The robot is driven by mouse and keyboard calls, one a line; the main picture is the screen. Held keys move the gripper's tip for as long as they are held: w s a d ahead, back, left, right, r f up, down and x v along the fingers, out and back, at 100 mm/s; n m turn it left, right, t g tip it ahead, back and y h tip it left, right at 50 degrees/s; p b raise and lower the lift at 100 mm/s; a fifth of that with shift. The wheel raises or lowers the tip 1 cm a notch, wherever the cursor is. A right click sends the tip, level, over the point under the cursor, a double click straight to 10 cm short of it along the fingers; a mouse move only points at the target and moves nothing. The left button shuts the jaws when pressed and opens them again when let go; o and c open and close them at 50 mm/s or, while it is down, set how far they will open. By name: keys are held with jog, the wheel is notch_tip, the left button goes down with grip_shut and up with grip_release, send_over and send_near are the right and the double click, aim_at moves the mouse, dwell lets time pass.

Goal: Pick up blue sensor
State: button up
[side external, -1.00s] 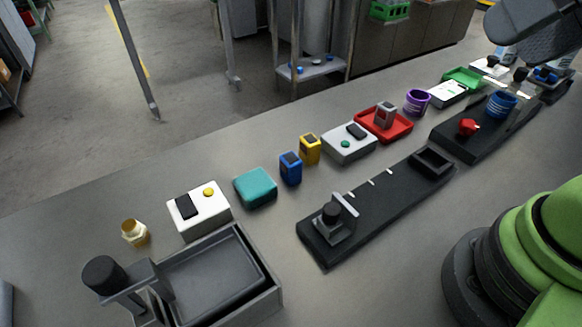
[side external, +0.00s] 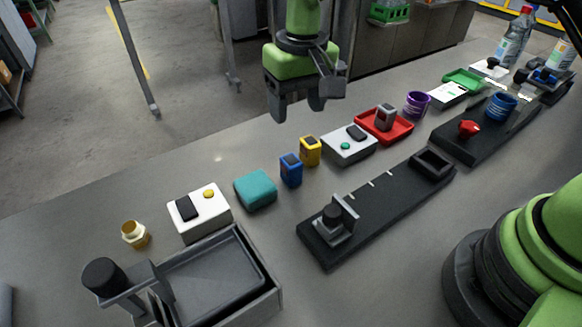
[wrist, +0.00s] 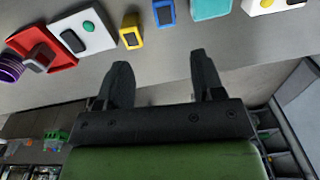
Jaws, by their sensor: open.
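The blue sensor (side external: 291,170) is a small upright blue block with a dark face. It stands on the grey bench between the teal box and the yellow sensor. It also shows in the wrist view (wrist: 164,12), at the top edge and partly cut off. My gripper (side external: 297,112) hangs above the far edge of the bench, fingers pointing down, higher than and behind the blue sensor. In the wrist view my gripper (wrist: 160,75) has its two fingers wide apart with nothing between them.
The yellow sensor (side external: 310,150) stands just right of the blue one, and the teal box (side external: 255,189) just left. A white box with a green button (side external: 349,144) and a red tray (side external: 400,130) lie further right. A black fixture (side external: 390,205) lies in front.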

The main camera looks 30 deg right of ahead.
aim_at(289, 158)
jog(key=f, duration=0.5)
jog(key=a+f, duration=0.1)
jog(key=f, duration=0.1)
jog(key=shift+w+f, duration=0.25)
jog(key=shift+f, duration=0.15)
jog(key=shift+w+a+f, duration=0.1)
jog(key=shift+w+f, duration=0.05)
jog(key=shift+f, duration=2.6)
jog(key=c, duration=1)
